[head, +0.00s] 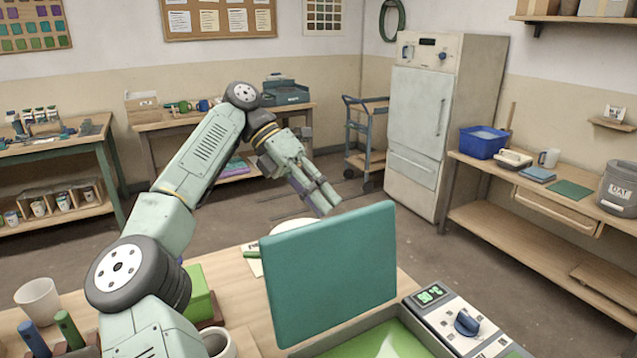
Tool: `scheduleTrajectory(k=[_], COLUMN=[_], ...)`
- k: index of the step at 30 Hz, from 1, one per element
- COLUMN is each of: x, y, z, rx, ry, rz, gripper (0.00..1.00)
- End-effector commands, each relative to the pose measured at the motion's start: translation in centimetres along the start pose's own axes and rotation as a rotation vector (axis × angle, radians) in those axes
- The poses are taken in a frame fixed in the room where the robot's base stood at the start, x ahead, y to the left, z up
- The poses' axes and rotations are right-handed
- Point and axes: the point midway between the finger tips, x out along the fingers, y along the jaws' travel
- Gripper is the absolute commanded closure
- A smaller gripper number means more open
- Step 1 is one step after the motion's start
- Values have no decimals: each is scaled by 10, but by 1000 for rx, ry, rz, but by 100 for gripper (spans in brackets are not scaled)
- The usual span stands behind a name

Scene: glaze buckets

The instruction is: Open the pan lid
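The teal pan lid (330,275) stands raised and close to upright at the back of the pan (345,335), in the front middle of the head view. Bright green content (395,345) shows inside the pan, whose near part is cut off by the frame. My gripper (328,203) is in the air above and beyond the lid's top edge, pointing down and right. Its fingers look close together with nothing seen between them, but their opening is unclear. It appears apart from the lid.
A control box (465,325) with a green display and a blue knob sits right of the pan. A green block (200,295), a white cup (38,300) and a white round item (293,226), partly behind the lid, are on the table. A blue bin (483,142) is on the right bench.

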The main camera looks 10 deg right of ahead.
Motion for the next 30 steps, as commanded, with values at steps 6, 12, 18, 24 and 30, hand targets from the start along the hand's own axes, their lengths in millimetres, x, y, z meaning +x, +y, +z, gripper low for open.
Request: scheduleTrajectory(k=[6, 12, 18, 24, 30], x=[-22, -32, -36, -36, -35], y=[-24, -34, -37, -37, -37], z=[10, 13, 14, 14, 14], rx=[-1, 1, 2, 3, 3], ry=[4, 3, -1, -1, -1], rz=[4, 1, 0, -1, -1], gripper=[69, 69, 69, 69, 69])
